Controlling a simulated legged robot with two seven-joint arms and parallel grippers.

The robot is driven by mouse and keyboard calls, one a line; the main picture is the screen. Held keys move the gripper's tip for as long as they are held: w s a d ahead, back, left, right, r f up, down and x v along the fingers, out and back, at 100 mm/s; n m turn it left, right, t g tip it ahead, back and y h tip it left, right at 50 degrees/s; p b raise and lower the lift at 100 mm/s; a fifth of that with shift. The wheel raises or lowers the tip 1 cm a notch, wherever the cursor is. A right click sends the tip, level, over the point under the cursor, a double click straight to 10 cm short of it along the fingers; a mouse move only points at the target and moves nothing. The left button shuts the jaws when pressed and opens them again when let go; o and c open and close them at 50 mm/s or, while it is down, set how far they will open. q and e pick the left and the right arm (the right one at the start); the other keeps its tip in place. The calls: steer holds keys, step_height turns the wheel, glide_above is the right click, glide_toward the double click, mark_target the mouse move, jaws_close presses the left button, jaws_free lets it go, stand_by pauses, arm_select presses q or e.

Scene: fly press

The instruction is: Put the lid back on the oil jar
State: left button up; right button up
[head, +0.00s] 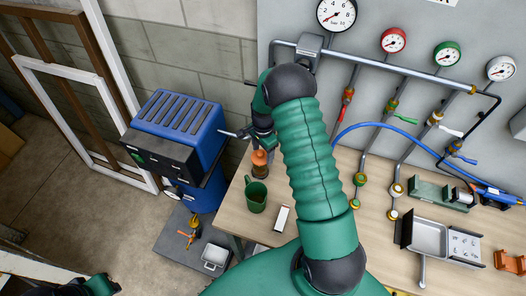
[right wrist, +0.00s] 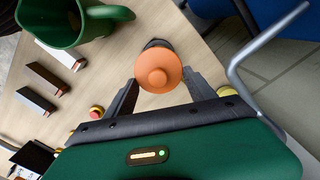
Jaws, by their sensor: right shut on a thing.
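The orange lid (right wrist: 158,66), round with a raised knob, sits between the fingers of my right gripper (right wrist: 157,88), which is shut on it. A dark rim shows just behind the lid in the right wrist view. In the head view the orange lid (head: 260,157) is at or just above the top of the brownish oil jar (head: 258,170), near the table's left edge. I cannot tell whether the lid is fully seated. Part of my left arm shows at the lower left of the head view; its fingers cannot be made out.
A green mug (head: 256,197) stands close to the jar, with a white box (head: 282,218) beside it. A blue machine (head: 180,128) stands left of the wooden table (head: 228,213). Gauges and pipes line the back wall; a metal tray (head: 428,238) lies at right.

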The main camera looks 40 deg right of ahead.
steer(key=shift+a, duration=0.1)
steer(key=o, duration=1.5)
steer(key=shift+o, duration=0.6)
steer(key=shift+o, duration=0.8)
steer(key=shift+r, duration=0.15)
steer(key=shift+r+p, duration=2.55)
steer(key=shift+r, duration=0.9)
steer(key=shift+c, duration=0.4)
